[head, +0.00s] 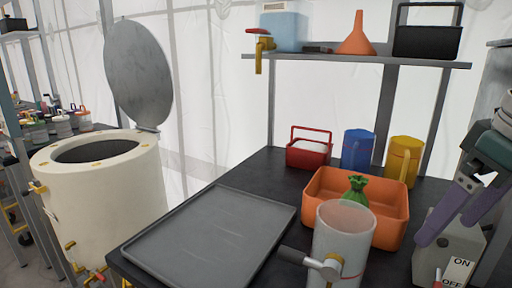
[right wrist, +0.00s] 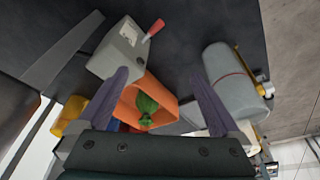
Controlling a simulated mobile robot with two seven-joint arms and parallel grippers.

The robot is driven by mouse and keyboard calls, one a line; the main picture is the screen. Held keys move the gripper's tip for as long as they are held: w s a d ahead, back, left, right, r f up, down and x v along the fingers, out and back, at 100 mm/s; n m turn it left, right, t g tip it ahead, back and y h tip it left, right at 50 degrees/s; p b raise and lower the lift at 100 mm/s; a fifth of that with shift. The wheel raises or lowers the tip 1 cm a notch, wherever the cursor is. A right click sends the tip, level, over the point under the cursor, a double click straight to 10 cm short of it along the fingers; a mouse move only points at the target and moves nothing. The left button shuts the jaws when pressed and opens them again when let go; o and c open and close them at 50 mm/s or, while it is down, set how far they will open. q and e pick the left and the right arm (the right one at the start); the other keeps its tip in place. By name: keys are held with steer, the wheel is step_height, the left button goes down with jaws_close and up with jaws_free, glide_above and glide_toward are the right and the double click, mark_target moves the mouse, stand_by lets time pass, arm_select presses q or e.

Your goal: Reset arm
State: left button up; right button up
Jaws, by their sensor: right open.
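My right gripper (head: 445,232) is at the right side of the head view, with its two purple fingers spread and nothing between them. It is above and in front of a grey switch box (head: 462,243) marked ON and OFF. In the right wrist view the open fingers of my right gripper (right wrist: 160,76) frame an orange bin (right wrist: 160,88) with a green bag (right wrist: 147,104) in it. The grey box (right wrist: 120,48) with its red lever shows beyond one finger there. My left gripper is in neither view.
The black table holds a grey tray (head: 215,235), a translucent cylinder (head: 343,235), the orange bin (head: 390,208), a red basket (head: 308,150), and blue (head: 357,148) and yellow (head: 403,158) jugs. A cream vessel (head: 110,190) with its lid raised stands left. A shelf (head: 350,58) hangs behind.

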steer(key=s+a+f+n+y+p, duration=0.1)
steer(key=s+a+f+n+p, duration=0.15)
steer(key=s+a+p, duration=0.6)
steer(key=s+r+m+h, duration=0.1)
steer(key=s+r+m, duration=0.25)
steer(key=s, duration=0.75)
arm_select(q)
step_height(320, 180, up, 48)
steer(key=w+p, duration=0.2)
steer(key=p, duration=3.6)
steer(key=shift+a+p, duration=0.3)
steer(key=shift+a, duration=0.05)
arm_select(e)
step_height(320, 180, up, 37)
steer(key=shift+s+d+t+h, duration=0.15)
steer(key=shift+d+t+h, duration=0.15)
steer(key=shift+d, duration=0.05)
